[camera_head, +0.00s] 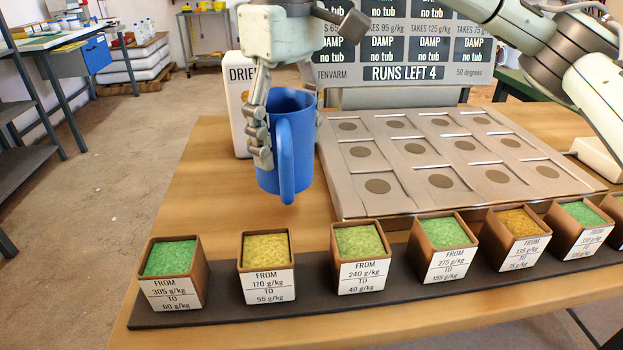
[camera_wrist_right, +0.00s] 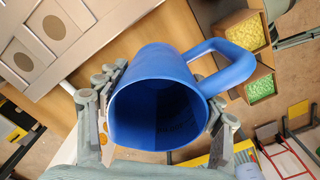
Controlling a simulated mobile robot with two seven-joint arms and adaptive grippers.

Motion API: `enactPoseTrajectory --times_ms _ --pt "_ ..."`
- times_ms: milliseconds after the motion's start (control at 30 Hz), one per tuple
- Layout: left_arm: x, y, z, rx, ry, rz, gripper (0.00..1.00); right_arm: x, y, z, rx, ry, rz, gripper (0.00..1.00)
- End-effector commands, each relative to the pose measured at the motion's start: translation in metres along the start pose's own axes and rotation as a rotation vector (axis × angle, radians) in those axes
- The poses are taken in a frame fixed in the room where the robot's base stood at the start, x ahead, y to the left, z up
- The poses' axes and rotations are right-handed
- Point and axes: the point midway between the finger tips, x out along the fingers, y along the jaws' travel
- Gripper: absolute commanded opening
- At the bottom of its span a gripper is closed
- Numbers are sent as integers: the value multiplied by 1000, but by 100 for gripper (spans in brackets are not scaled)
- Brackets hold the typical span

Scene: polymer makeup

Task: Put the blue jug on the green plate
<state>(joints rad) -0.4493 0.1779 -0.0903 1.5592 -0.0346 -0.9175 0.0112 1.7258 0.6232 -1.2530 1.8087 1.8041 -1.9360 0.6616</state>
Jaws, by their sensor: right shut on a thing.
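The blue jug (camera_head: 294,148) is off the table surface or just above it, near the table's left side, upright with its handle toward me. My right gripper (camera_head: 290,122) is shut on it, with fingers on either side of its wall. In the right wrist view the jug (camera_wrist_right: 150,72) sits between the fingers, its open mouth facing the camera and looking empty. Whether its base touches the table is hard to tell. I see no green plate in either view. My left gripper is not in view.
A row of small tubs of green and yellow granules (camera_head: 266,268) stands on a dark strip (camera_head: 215,316) along the front edge. A grey tray with round marks (camera_head: 385,205) lies right of the jug. A white container (camera_head: 238,100) stands close behind it. Bare table (camera_head: 205,190) lies left.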

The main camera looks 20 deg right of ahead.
Motion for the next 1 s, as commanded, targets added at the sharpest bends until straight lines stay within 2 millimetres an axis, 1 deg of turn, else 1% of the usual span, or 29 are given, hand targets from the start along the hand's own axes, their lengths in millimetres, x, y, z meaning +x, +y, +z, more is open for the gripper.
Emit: enactPoseTrajectory --times_ms 33,100,233,367,500,600,733,967,1000 --pt "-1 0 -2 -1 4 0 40 6 1 11 1 -1 0 37" --pt "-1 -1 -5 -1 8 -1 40 12 1 20 0 0 1 37" --pt "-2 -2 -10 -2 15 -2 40 18 0 30 1 0 0 37" --pt "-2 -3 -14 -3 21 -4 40 26 0 32 2 -1 0 37" --pt "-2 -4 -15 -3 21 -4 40 46 0 32 1 -2 -1 37" --pt "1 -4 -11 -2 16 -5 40 58 0 32 1 -1 -2 37" --pt "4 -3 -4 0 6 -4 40 59 0 31 1 1 -1 37" --pt "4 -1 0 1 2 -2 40 62 0 31 0 0 -1 37" --pt "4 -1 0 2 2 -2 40 62 0 31 1 1 0 71"
